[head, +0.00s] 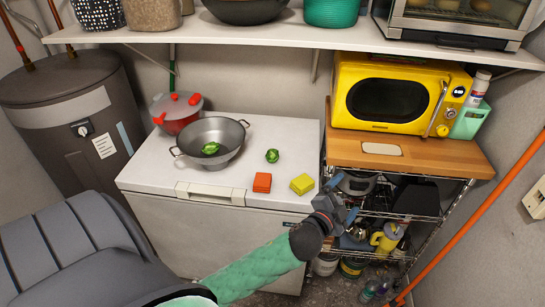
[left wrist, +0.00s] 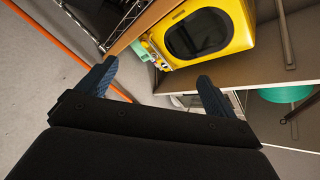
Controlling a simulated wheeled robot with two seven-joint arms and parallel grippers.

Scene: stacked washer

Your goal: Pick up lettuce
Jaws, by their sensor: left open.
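Two small green leafy pieces that look like lettuce are in the head view. One lettuce (head: 272,156) lies on the white freezer top (head: 290,135), right of a grey metal colander (head: 229,156). The other lettuce (head: 210,148) sits inside the colander. My left gripper (head: 346,213) is open and empty, off the freezer's front right corner, in front of the wire shelf. It is to the right of both lettuces and apart from them. The left wrist view shows its two blue fingers (left wrist: 157,86) spread apart, with no lettuce in sight. My right gripper is not in view.
Orange (head: 262,182) and yellow (head: 302,184) blocks lie near the freezer's front edge. A red pot (head: 176,116) stands behind the colander. A yellow microwave (head: 395,95) stands on the wire rack. A white shelf (head: 280,35) overhangs the freezer's back.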

